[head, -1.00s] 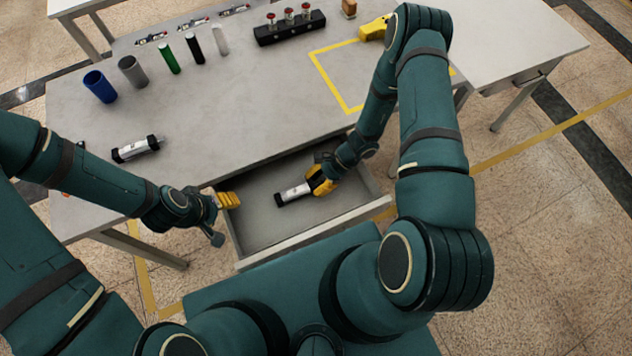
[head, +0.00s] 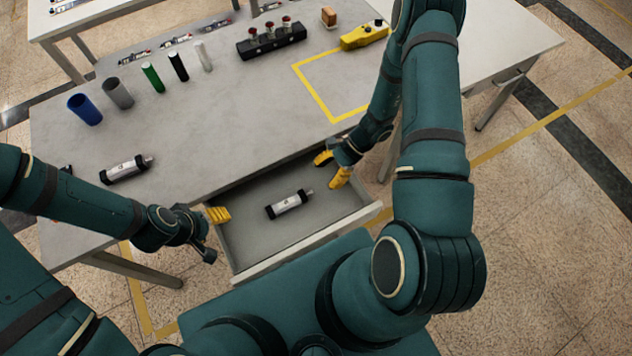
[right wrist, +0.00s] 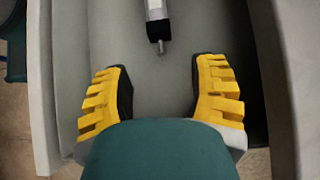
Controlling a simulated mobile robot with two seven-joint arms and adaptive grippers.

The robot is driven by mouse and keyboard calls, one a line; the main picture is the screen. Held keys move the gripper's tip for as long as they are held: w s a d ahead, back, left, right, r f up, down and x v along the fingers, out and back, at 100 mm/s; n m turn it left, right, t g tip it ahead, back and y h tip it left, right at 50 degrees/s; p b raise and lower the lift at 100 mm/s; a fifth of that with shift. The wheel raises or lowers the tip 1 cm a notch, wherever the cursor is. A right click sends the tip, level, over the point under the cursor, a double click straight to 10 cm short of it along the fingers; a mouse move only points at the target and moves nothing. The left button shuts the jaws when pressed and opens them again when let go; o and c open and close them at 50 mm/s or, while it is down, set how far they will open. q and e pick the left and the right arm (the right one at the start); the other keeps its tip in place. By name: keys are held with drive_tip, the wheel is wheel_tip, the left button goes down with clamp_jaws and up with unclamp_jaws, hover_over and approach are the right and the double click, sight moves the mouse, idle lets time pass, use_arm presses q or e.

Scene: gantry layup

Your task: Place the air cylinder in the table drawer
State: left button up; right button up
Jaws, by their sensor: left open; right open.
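An air cylinder (head: 289,204), silver with black ends and a short rod, lies on the floor of the open table drawer (head: 330,227). The right wrist view shows its rod end (right wrist: 158,28) ahead of the fingers. My right gripper (head: 332,168) is open and empty at the drawer's right end, apart from the cylinder; both yellow fingers show in the right wrist view (right wrist: 161,95). My left gripper (head: 217,215) is at the drawer's left wall, its yellow fingers by the edge; it holds no visible object. A second, similar cylinder (head: 126,169) lies on the tabletop at left.
The grey table (head: 220,130) carries blue, grey, green, black and white upright tubes at the back left. A black block with red-topped parts (head: 271,40), a yellow device (head: 364,35) and a yellow taped outline (head: 318,97) are further right. The tabletop's middle is clear.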

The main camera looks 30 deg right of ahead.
drive_tip(key=s+a+r+n+t+h, duration=0.2)
drive_tip(key=a+r+n+h, duration=0.3)
drive_tip(key=a+n, duration=0.7)
wheel_tip(320, 180, up, 2)
drive_tip(key=s+n, duration=0.1)
drive_tip(key=n, duration=0.2)
drive_tip(key=shift+a+n+t, duration=0.3)
drive_tip(key=shift+a, duration=0.1)
